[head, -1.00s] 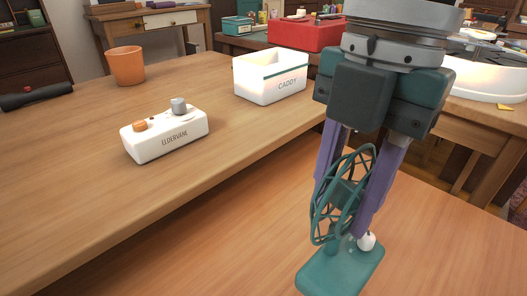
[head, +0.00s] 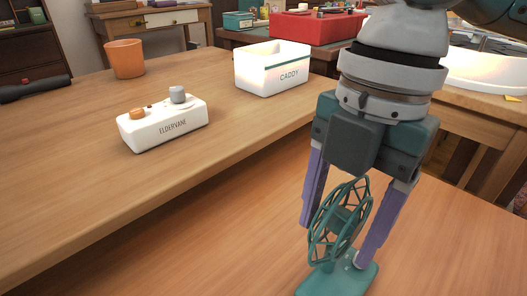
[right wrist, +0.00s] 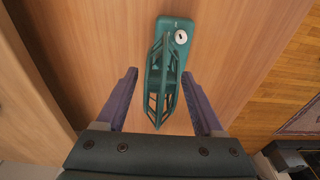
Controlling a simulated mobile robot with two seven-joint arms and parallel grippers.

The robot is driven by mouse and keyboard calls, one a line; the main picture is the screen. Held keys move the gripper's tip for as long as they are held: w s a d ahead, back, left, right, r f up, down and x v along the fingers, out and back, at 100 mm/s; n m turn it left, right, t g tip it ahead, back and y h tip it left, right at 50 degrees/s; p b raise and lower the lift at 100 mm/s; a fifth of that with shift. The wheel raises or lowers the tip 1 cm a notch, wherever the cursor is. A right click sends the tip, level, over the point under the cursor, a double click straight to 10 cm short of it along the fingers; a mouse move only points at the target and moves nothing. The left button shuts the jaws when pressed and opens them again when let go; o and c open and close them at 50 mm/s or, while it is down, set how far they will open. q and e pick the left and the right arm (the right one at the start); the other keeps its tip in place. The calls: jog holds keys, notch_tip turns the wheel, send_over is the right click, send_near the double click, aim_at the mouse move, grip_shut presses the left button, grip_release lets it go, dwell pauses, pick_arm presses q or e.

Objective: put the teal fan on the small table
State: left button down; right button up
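The teal fan (head: 340,222) has a round cage and a flat base, with a small white knob in the right wrist view (right wrist: 181,37). It appears to stand upright on the lower wooden table (head: 235,240) in front, which looks like the small table. My right gripper (head: 338,242) is open, pointing down, with its purple fingers on either side of the fan. In the right wrist view a gap shows between the fan's cage and each finger (right wrist: 159,74). My left gripper is not in view.
The larger table (head: 60,190) adjoins on the left. It carries a white ELDERVANE box (head: 165,128) with knobs, a white CADDY bin (head: 272,75), an orange cup (head: 126,58) and a dark roll (head: 35,88). The lower table's surface left of the fan is clear.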

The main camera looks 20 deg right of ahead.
jog(key=shift+r, duration=0.1)
jog(key=r+p, duration=0.2)
jog(key=r, duration=0.2)
jog(key=d+r+p, duration=0.1)
jog(key=r, duration=0.2)
jog(key=r+p, duration=0.2)
jog(key=r, duration=0.2)
jog(key=shift+w+d+r+p, duration=0.15)
jog(key=shift+w+r+p, duration=0.15)
jog(key=shift+r, duration=0.25)
jog(key=shift+d, duration=0.1)
